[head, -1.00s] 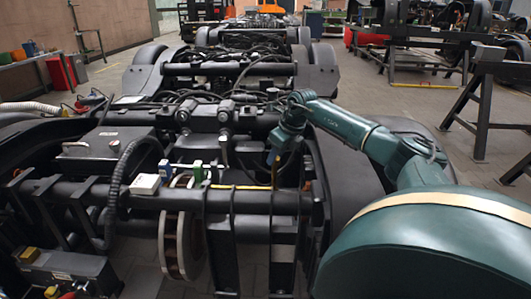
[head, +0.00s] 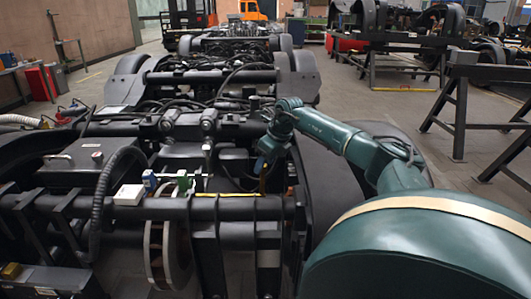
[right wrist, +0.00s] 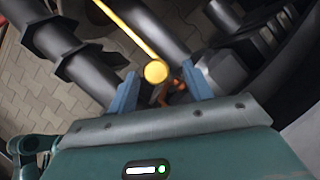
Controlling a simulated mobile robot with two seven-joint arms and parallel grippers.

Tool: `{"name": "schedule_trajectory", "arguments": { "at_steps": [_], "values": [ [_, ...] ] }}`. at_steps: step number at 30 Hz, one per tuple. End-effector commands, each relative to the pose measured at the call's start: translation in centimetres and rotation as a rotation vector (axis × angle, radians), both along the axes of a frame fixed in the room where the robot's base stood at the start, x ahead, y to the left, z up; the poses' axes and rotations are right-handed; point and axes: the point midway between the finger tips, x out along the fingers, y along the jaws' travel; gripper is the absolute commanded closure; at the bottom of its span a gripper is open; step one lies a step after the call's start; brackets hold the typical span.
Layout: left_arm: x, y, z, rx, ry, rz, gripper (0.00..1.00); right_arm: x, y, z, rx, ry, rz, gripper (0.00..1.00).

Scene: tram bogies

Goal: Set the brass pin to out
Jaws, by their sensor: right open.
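A round yellow, brass-like end (right wrist: 155,71), which looks like the brass pin, shows between the finger tips in the right wrist view. In the head view a short upright yellow piece (head: 263,182) shows just below my right gripper; it is too small to tell clearly. My right gripper (head: 268,157) points down over the bogie frame. In the right wrist view its two blue-grey fingers (right wrist: 160,80) are spread, with the round end between them and no clear contact. The lower part of the pin is hidden. My left gripper is not in view.
A thin yellow bar (right wrist: 124,26) runs close to the round end. Black tubes (right wrist: 68,50) and a dark wheel cover (head: 330,190) crowd the gripper. White, blue and green blocks (head: 183,182) stand on the cross tube. The floor (head: 430,130) at right is open, with trestles.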

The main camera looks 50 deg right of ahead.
Motion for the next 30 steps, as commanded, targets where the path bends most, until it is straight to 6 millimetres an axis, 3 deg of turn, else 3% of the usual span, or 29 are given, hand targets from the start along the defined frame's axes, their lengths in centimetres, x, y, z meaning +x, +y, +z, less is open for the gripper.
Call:
{"name": "schedule_trajectory", "arguments": {
  "at_steps": [8,21,30],
  "values": [
    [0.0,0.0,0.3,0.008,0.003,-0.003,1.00,-0.3,0.0,1.1,-0.001,-0.003,0.002,0.50],
    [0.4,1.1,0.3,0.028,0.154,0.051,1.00,-3.9,-0.4,9.6,-0.003,0.000,-0.001,0.50],
    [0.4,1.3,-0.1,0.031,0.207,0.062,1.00,-5.0,-0.4,12.1,0.000,0.001,0.000,0.50]
  ]
}}
